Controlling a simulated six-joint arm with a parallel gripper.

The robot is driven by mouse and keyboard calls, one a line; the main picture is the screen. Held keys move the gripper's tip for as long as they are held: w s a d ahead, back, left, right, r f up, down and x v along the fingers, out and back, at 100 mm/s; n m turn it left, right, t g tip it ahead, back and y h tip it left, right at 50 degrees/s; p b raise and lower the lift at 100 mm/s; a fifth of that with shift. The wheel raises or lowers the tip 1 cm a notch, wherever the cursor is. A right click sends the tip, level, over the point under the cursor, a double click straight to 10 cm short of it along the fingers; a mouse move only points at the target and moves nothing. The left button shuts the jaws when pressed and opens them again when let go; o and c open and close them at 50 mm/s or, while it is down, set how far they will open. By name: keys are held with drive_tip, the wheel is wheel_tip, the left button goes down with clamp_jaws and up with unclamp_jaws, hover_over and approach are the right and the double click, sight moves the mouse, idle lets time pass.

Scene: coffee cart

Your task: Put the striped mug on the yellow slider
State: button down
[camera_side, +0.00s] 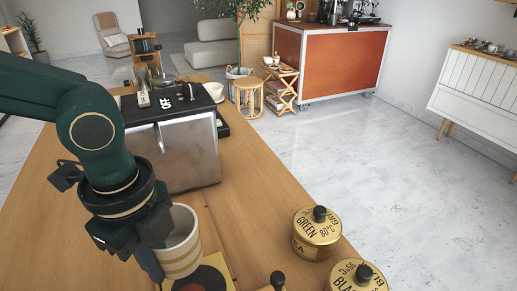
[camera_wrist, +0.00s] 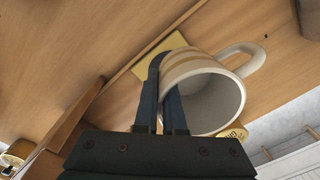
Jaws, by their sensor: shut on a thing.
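The striped mug (camera_side: 182,245) is cream with tan bands. In the wrist view the mug (camera_wrist: 222,100) shows its open mouth, and its handle (camera_wrist: 250,58) points to the upper right. My gripper (camera_side: 160,262) is shut on the mug's wall; in the wrist view my gripper (camera_wrist: 164,95) has one finger inside the rim and one outside. A yellow edge (camera_wrist: 163,45) shows behind the mug in the wrist view. I cannot tell whether mug and slider touch.
A steel coffee machine (camera_side: 180,150) stands behind my gripper. Gold tea tins, one marked green (camera_side: 316,240) and one marked black (camera_side: 352,280), stand to the right. A dark knob (camera_side: 277,280) shows at the bottom edge. Wooden counter (camera_side: 265,215) between them is clear.

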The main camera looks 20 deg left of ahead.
drive_tip(key=d+f, duration=0.1)
drive_tip(key=s+d+f, duration=0.1)
drive_tip(key=d, duration=0.1)
drive_tip(key=shift+f, duration=1.95)
drive_tip(key=shift+f, duration=0.2)
drive_tip(key=c, duration=1)
unclamp_jaws()
drive_tip(key=shift+r, duration=0.1)
